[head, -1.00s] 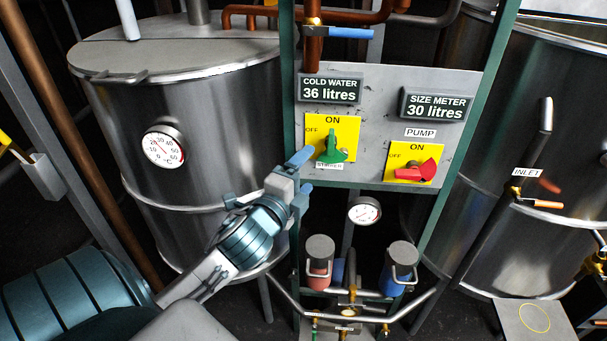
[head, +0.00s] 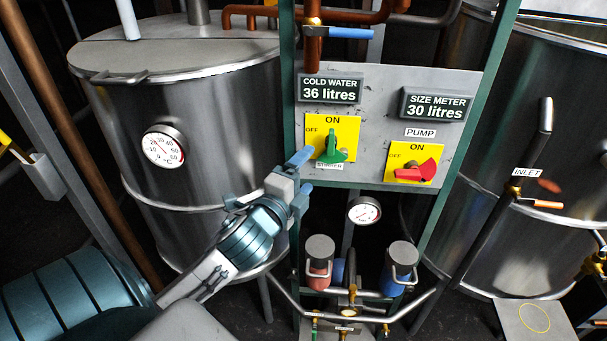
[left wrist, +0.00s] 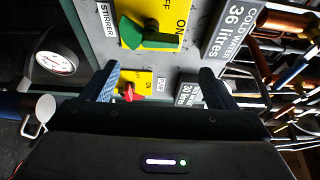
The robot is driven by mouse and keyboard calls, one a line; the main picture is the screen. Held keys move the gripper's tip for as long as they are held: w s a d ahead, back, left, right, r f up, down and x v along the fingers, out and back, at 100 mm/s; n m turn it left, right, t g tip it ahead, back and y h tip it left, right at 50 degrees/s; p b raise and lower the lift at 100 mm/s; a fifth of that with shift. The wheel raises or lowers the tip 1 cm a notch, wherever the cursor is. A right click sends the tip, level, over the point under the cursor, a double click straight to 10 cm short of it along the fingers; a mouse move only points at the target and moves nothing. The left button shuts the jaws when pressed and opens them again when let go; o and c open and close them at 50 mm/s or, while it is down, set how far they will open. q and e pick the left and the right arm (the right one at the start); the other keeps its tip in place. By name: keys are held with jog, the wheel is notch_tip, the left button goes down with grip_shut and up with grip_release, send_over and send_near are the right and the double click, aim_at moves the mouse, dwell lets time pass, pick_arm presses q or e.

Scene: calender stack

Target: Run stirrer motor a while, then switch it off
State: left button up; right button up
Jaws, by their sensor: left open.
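The green stirrer switch (head: 331,148) sits on a yellow ON/OFF plate above a STIRRER label. Its narrow end points up toward ON. In the left wrist view the green switch (left wrist: 146,36) is near the top, its narrow end toward ON. My left gripper (head: 302,178) is open and empty, just left of and below the switch, apart from it as far as I can tell. Its two fingers also show in the left wrist view (left wrist: 156,86), with the switch beyond them. My right gripper is not in view.
The red pump switch (head: 415,171) is right of the green one, pointing left toward OFF. Displays above read 36 litres (head: 330,90) and 30 litres (head: 436,105). A steel tank (head: 220,130) with a dial stands left; pumps and pipes (head: 347,290) lie below the panel.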

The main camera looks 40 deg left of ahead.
aim_at(331, 145)
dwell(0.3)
pick_arm(q)
jog(key=shift+f, duration=0.1)
jog(key=c, duration=0.5)
jog(key=shift+w+a+f+m+y+b, duration=0.1)
jog(key=shift+w+f+m+y+b, duration=0.15)
jog(key=shift+y+b, duration=0.2)
jog(key=c, duration=0.4)
jog(key=m+y+b, duration=0.1)
jog(key=w+f+m+t+y+b, duration=0.1)
jog(key=m+y+b, duration=0.1)
jog(key=m, duration=0.1)
jog(key=shift+w+a+f+b, duration=0.1)
jog(key=shift+w+f+b, duration=0.15)
jog(key=shift+b, duration=0.1)
jog(key=shift+c, duration=0.2)
jog(key=w+d+m+y+b, duration=0.3)
jog(key=m+y+b, duration=0.15)
jog(key=m, duration=0.45)
jog(key=p+x, duration=0.3)
jog(key=x, duration=0.6)
jog(key=shift+w+a, duration=0.2)
jog(key=shift+w, duration=0.2)
